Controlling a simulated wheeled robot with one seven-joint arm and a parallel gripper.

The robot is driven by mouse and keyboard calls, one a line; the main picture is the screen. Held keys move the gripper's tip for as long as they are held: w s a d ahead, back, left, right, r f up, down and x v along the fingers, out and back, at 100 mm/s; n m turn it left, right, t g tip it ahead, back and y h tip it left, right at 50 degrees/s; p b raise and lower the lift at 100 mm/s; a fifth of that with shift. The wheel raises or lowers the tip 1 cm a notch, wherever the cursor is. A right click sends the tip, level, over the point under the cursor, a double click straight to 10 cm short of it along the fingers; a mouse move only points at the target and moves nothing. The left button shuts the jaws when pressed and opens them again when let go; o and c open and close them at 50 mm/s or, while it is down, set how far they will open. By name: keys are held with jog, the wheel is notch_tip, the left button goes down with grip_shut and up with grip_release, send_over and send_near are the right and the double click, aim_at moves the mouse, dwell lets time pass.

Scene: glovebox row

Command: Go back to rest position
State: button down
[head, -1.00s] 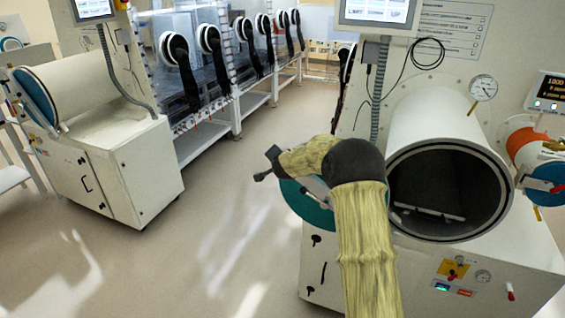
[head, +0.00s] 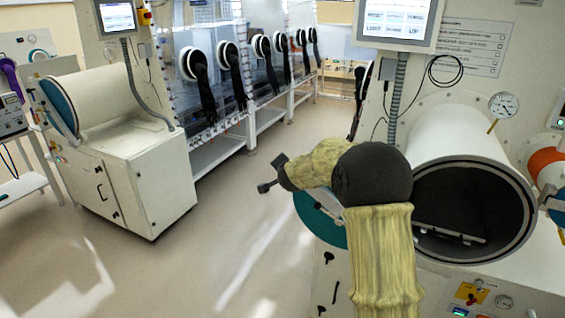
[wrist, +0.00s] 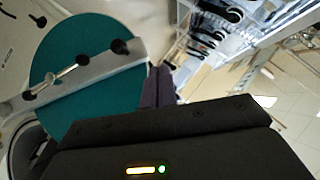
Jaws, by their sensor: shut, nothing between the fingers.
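My gripper (head: 269,174) is at the end of my sleeved arm, left of the open round chamber (head: 470,205) in the head view. Its fingers are small and dark there, and they look closed with nothing held. In the wrist view my gripper (wrist: 158,82) shows its dark fingers together beside a teal round door (wrist: 75,100) with a grey bar across it. The same teal door (head: 320,218) shows partly behind my arm in the head view. The chamber is open and dark, with a pale shelf strip inside.
A white cabinet with a cylinder chamber (head: 125,180) stands at the left. Gloveboxes with black gloves (head: 235,75) line the back. A screen (head: 395,20) and gauge (head: 504,105) are above the open chamber. Floor (head: 215,240) between the cabinets is clear.

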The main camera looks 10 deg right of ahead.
jog(key=s+d+f+n+g, duration=0.1)
jog(key=s+f+n+g, duration=0.2)
jog(key=s, duration=1)
jog(key=s+d+f+n+g, duration=0.2)
jog(key=s+f+n+g, duration=0.1)
jog(key=s, duration=1.1)
jog(key=s+d+f+n+g, duration=0.1)
jog(key=s+f+n+g, duration=0.2)
jog(key=s, duration=1)
jog(key=shift+s+d+f+n+g+y+b, duration=0.3)
jog(key=shift+s+f+n+g, duration=0.1)
jog(key=shift+f+n, duration=0.3)
jog(key=shift+w, duration=0.15)
